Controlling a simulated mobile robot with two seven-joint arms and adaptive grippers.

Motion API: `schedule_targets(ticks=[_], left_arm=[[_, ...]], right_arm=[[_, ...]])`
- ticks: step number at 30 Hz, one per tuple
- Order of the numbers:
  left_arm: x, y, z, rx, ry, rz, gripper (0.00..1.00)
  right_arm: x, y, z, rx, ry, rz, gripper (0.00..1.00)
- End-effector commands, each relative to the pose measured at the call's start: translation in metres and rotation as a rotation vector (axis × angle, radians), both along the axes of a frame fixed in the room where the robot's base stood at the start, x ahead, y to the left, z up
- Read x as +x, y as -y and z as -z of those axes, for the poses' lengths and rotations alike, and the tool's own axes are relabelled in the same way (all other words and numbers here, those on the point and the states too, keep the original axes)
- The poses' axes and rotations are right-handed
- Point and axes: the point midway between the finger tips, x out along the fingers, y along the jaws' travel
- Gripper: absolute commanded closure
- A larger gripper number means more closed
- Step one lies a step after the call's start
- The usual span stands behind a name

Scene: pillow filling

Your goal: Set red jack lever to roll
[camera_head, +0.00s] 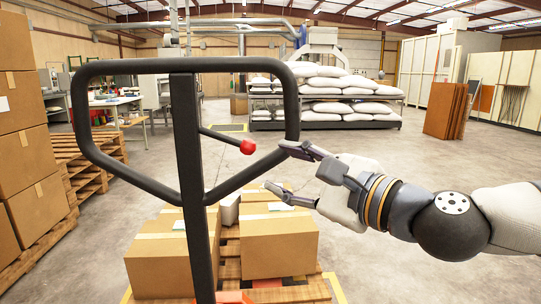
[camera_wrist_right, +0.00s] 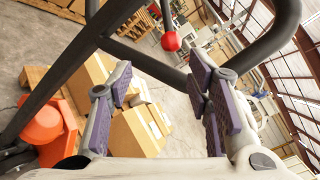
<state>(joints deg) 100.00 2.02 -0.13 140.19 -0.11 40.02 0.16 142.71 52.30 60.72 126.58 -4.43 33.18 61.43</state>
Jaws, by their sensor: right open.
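The red jack lever is a thin dark rod with a red knob (camera_head: 247,147) at its end. It sticks out rightward from the post of the dark jack handle (camera_head: 187,150), inside the handle's loop. The knob also shows in the right wrist view (camera_wrist_right: 171,41), above and beyond the gap between the fingers. My right gripper (camera_head: 275,168) is open and empty, just right of the knob and apart from it. Its upper finger appears to overlap the loop's right side; contact cannot be told. My left gripper is not in view.
Cardboard boxes (camera_head: 279,245) sit on a wooden pallet (camera_head: 318,290) beyond the handle. Stacked boxes (camera_head: 22,150) and pallets (camera_head: 92,168) stand at the left. White sacks (camera_head: 330,89) lie on a rack at the back. Bare floor (camera_head: 390,160) lies at the right.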

Motion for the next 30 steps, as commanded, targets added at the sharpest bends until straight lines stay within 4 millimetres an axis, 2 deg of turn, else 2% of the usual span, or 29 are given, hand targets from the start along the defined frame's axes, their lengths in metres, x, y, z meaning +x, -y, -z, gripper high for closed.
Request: schedule_targets(ticks=[1,4,12,18,22,29,30], left_arm=[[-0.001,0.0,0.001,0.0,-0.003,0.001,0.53],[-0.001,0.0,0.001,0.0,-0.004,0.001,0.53],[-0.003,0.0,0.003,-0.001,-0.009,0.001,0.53],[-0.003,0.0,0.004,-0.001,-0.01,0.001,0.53],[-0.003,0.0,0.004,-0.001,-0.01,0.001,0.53],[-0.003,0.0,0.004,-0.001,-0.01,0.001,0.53],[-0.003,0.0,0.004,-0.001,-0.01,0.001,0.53]], right_arm=[[0.002,0.003,-0.008,0.021,0.009,0.006,0.54],[0.009,-0.001,-0.014,0.032,0.014,0.007,0.54],[0.062,-0.042,-0.012,0.028,0.013,0.005,0.54],[0.091,-0.063,-0.013,0.027,0.015,0.006,0.54],[0.098,-0.067,-0.013,0.028,0.014,0.006,0.54],[0.099,-0.068,-0.013,0.028,0.014,0.006,0.54],[0.099,-0.068,-0.013,0.028,0.014,0.006,0.64]])
